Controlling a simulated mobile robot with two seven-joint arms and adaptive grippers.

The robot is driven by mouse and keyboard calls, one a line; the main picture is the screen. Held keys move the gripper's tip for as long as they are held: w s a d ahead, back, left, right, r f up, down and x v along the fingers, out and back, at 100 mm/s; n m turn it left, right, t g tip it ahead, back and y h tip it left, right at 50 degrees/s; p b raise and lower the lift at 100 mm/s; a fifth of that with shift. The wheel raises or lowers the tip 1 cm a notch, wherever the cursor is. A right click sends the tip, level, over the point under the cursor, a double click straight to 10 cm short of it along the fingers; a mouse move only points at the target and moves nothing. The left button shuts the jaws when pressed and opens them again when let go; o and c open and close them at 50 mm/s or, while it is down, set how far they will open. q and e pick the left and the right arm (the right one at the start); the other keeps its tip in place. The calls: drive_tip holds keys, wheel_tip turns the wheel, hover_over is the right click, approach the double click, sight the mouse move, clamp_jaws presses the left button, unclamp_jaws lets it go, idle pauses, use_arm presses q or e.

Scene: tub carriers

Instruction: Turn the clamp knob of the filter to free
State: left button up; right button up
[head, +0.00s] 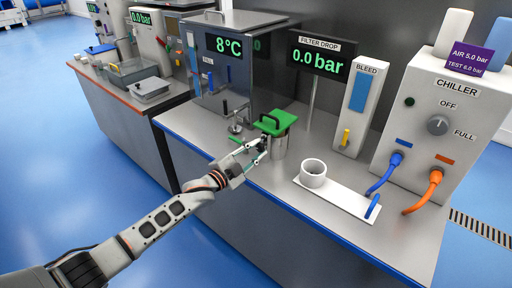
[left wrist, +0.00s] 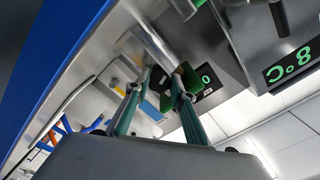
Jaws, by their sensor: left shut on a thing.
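The filter (head: 279,146) is a metal canister with a green lid (head: 276,122) on the grey bench; the lid has a dark handle on top. My left gripper (head: 262,146) is at the canister's near left side, just under the lid. It is shut on a small dark part there, which looks like the clamp knob; the fingers mostly hide it, so its angle cannot be told. In the left wrist view, the gripper's green fingers (left wrist: 160,82) reach toward the metal canister and the green lid (left wrist: 208,98). My right gripper is not in view.
The filter drop display (head: 318,59) reads 0.0 bar behind the filter. Right of it stand the bleed panel (head: 358,105) with a yellow lever and the chiller (head: 420,155) with hoses.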

use_arm(q)
drive_tip(key=shift+n+p, duration=0.45)
drive_tip(key=shift+n, duration=0.65)
drive_tip(key=shift+f, duration=0.1)
drive_tip(key=o, duration=1.1)
drive_tip(key=shift+s, duration=0.1)
drive_tip(key=v, duration=1.2)
drive_tip(key=shift+d, duration=0.1)
